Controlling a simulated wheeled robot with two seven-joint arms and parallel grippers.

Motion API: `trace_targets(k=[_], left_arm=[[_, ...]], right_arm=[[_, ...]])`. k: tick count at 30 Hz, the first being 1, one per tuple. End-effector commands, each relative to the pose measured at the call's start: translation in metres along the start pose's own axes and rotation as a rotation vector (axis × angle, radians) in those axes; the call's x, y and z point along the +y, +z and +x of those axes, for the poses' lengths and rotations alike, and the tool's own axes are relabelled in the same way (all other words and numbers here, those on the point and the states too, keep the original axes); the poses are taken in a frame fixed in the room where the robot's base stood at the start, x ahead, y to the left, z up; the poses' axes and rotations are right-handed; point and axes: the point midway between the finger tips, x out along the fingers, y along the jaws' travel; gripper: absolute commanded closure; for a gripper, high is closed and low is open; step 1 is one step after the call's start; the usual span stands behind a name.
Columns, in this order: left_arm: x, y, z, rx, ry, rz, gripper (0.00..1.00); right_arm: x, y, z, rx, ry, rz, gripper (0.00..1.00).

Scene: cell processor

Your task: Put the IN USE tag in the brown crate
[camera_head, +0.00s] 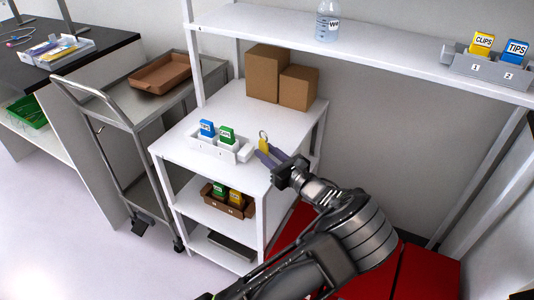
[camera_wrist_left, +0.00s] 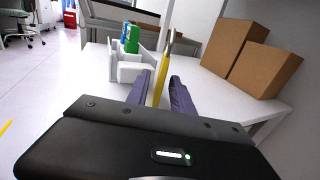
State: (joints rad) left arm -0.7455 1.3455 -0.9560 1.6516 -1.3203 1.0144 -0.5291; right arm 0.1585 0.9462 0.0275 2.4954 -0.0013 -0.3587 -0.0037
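The yellow tag (camera_head: 264,145), with a metal ring at its top, stands upright at the right end of the white rack on the white shelf unit. Its lettering is not readable. My left gripper (camera_head: 265,156) reaches it from the right. In the left wrist view the tag (camera_wrist_left: 161,82) is edge-on between the two purple fingers (camera_wrist_left: 160,88), with a narrow gap seeming to show on each side. A brown open tray (camera_head: 160,75) lies on the metal cart. A smaller brown bin (camera_head: 228,205) holding green and yellow cards is on the shelf below. My right gripper is not visible.
The metal cart (camera_head: 115,105) is left of the shelf unit. An upper shelf (camera_head: 400,55) carries a bottle (camera_head: 327,22) and a grey rack (camera_head: 490,70).

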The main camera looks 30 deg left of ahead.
Motion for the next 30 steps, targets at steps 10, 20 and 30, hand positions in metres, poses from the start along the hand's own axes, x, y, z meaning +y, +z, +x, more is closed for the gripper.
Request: trace_targets(k=[10, 20, 30], left_arm=[[-0.001, -0.001, -0.060, 0.002, -0.005, 0.001, 0.72], [-0.001, -0.001, -0.114, 0.001, -0.003, 0.001, 0.72], [0.000, -0.001, -0.118, 0.001, -0.001, 0.001, 0.72]], right_arm=[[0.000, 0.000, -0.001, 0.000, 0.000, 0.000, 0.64], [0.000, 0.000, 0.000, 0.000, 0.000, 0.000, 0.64], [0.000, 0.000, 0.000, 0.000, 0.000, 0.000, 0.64]])
